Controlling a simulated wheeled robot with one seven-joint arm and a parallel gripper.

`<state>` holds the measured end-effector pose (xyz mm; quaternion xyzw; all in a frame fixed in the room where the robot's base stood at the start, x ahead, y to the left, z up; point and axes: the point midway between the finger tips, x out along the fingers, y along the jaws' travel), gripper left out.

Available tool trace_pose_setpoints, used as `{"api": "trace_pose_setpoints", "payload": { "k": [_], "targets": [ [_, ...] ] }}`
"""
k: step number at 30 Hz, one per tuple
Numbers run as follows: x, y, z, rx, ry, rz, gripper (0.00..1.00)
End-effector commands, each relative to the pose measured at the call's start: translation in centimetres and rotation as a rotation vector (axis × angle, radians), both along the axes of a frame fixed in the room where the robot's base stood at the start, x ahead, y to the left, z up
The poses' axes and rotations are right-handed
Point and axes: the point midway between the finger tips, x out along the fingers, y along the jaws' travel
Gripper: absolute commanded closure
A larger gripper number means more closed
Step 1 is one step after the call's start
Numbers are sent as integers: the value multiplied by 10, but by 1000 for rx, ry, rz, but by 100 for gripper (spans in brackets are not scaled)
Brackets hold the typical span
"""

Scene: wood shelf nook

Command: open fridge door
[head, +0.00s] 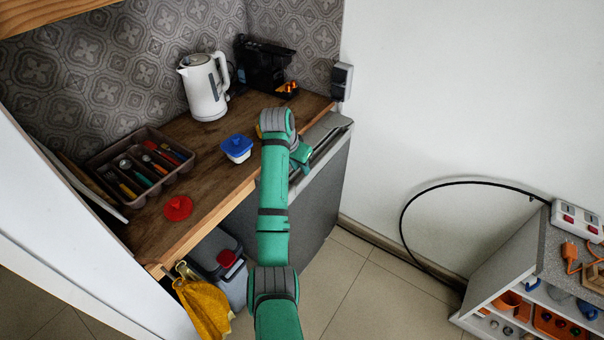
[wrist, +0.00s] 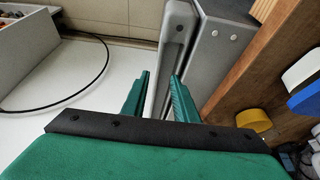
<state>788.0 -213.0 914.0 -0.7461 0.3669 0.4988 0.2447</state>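The grey fridge (head: 312,205) stands under the right end of the wooden counter, its dark grey front facing the floor area. In the wrist view the light grey door edge (wrist: 178,30) runs up between my two green fingers, with a narrow dark gap between it and a grey panel (wrist: 222,50). My gripper (wrist: 160,76) is open, one finger on each side of this edge. I cannot tell whether either finger touches it. In the head view my arm partly hides the fridge, and my gripper (head: 301,156) is at its top edge.
The counter holds a white kettle (head: 204,87), a black coffee machine (head: 264,63), a blue-lidded container (head: 237,148), a red lid (head: 178,207) and a cutlery tray (head: 109,167). A low shelf unit (head: 518,270) with a black cable stands right. Tiled floor before the fridge is clear.

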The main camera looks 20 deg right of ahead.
Motion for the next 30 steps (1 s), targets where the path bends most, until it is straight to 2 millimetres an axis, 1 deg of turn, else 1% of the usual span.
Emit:
{"api": "trace_pose_setpoints", "payload": {
  "k": [1,3,6,10,15,24,26,27,28,30],
  "targets": [
    [0,-6,-10,2,4,-5,73],
    [3,-10,-22,1,5,-6,73],
    [8,-11,-36,1,3,-1,73],
    [13,-11,-50,1,2,6,73],
    [16,-12,-59,1,1,8,73],
    [16,-15,-61,0,0,5,73],
    [16,-15,-61,0,0,5,88],
    [16,-15,-61,0,0,5,97],
    [16,-15,-61,0,0,5,100],
    [16,-15,-61,0,0,5,100]
  ]
}}
